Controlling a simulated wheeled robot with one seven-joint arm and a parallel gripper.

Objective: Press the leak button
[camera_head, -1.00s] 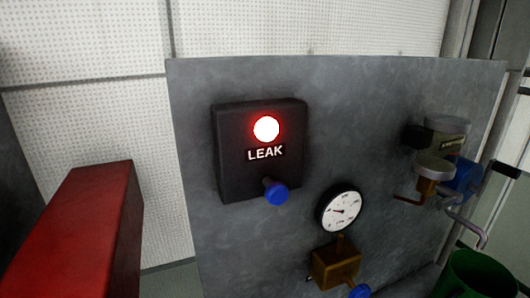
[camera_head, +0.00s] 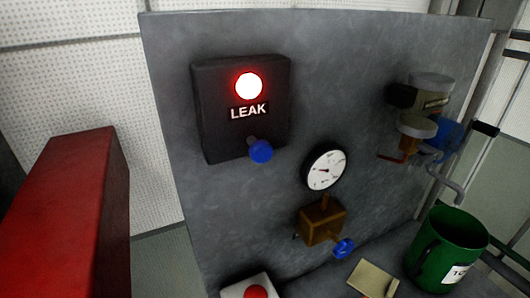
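A black box (camera_head: 212,128) is mounted on the grey panel, left of the panel's middle. It has a glowing red-and-white round light (camera_head: 249,86) with the label LEAK (camera_head: 248,111) under it. A blue round knob (camera_head: 261,151) sticks out from the box's lower front. A red round button (camera_head: 256,292) on a pale base (camera_head: 236,291) shows at the bottom edge, partly cut off. My gripper is not in view.
A grey panel (camera_head: 350,60) holds a gauge (camera_head: 324,169), a brass block (camera_head: 320,222) with a blue knob (camera_head: 344,248), and a valve assembly (camera_head: 420,110). A green bucket (camera_head: 440,255) and yellowish paper (camera_head: 373,280) stand lower right. A red block (camera_head: 70,215) fills the left.

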